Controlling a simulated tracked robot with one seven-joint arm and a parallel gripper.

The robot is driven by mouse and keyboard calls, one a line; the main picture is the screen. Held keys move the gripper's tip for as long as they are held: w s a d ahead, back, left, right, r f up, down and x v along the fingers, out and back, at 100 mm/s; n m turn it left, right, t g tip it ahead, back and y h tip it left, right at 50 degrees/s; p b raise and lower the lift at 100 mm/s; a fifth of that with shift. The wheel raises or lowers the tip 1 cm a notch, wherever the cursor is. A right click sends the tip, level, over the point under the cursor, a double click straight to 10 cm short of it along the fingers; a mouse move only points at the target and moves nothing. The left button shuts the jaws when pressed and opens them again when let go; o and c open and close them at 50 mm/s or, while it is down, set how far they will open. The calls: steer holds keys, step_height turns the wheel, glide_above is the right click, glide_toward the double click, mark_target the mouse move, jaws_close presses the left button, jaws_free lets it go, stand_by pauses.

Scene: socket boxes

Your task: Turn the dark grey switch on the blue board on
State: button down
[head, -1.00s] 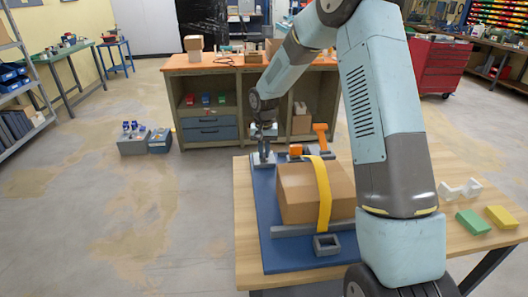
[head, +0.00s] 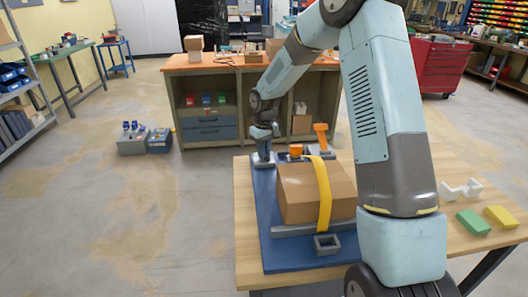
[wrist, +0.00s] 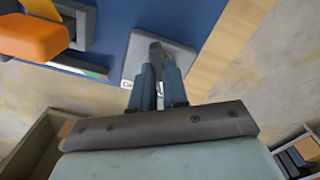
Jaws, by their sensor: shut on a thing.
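The blue board (head: 266,236) lies on the wooden table, and the grey switch plate (head: 257,160) sits at its far left corner. In the wrist view the light grey switch plate (wrist: 136,52) shows under my fingers, with a dark grey switch lever (wrist: 156,52) between the fingertips. My gripper (head: 264,153) is over the plate at that corner, and its fingers (wrist: 157,72) are shut on the lever. The lever's lower part and its exact tilt are hidden by the fingers.
A cardboard box (head: 310,192) under a yellow strap (head: 323,190) lies on the board to the right. An orange-handled part (head: 320,138) stands behind it. A grey square socket (head: 327,245) is at the front. Green (head: 473,222) and yellow (head: 501,217) blocks lie right.

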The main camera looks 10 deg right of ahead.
stand_by(0.4)
steer(key=c, duration=1.1)
jaws_free()
steer(key=shift+c, duration=0.2)
step_height(320, 180, up, 14)
steer(key=shift+f, duration=0.15)
steer(key=s+d+r+m+t, duration=0.1)
steer(key=s+d+r, duration=0.3)
steer(key=s+r, duration=0.4)
steer(key=s+d+r+m+t, duration=0.2)
steer(key=s+d+r, duration=0.3)
steer(key=s, duration=0.5)
steer(key=s+d+r+m+t, duration=0.1)
steer(key=s+d, duration=0.1)
steer(key=s, duration=0.8)
steer(key=s+d+r+m+t, duration=0.1)
steer(key=s+d+m, duration=0.1)
steer(key=s, duration=0.8)
steer(key=shift+d+t, duration=0.3)
